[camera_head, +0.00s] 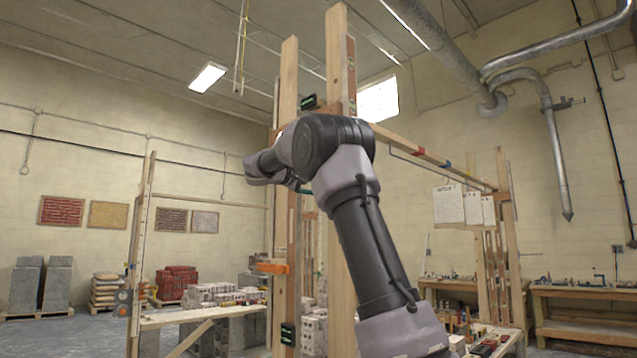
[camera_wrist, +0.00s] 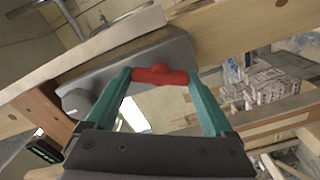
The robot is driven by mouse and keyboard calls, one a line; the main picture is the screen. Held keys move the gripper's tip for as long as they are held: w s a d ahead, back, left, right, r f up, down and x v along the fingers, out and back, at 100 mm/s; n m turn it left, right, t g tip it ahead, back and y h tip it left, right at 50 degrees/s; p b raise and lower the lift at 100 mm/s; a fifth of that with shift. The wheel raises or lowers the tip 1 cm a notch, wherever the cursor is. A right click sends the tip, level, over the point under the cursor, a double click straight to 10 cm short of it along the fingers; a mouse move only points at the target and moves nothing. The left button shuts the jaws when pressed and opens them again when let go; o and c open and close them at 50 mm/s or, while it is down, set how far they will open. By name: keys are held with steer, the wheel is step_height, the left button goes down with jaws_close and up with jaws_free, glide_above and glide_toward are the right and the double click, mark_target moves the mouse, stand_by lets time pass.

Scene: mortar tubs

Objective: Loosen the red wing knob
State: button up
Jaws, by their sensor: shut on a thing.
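The red wing knob (camera_wrist: 158,75) is in the upper middle of the wrist view, in front of a grey metal plate (camera_wrist: 100,82) on a wooden beam. My gripper (camera_wrist: 160,78) has its two green fingers on either end of the knob, shut on it. In the head view my arm reaches up toward the wooden posts, and the knob and the fingertips are hidden behind the arm.
Wooden posts (camera_head: 340,200) stand close to my arm, with an orange clamp (camera_head: 272,268) on one. A horizontal beam (camera_head: 430,155) runs to the right. Brick stacks (camera_head: 222,294) stand at left; workbenches (camera_head: 580,292) stand at right. A black-and-green device (camera_wrist: 45,150) is at lower left in the wrist view.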

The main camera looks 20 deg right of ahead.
steer(key=n, duration=0.5)
steer(key=shift+f, duration=0.1)
steer(key=shift+n, duration=0.4)
steer(key=o, duration=1.1)
steer(key=shift+a, duration=0.1)
steer(key=v, duration=1)
steer(key=shift+s+a, duration=0.15)
steer(key=shift+a, duration=0.2)
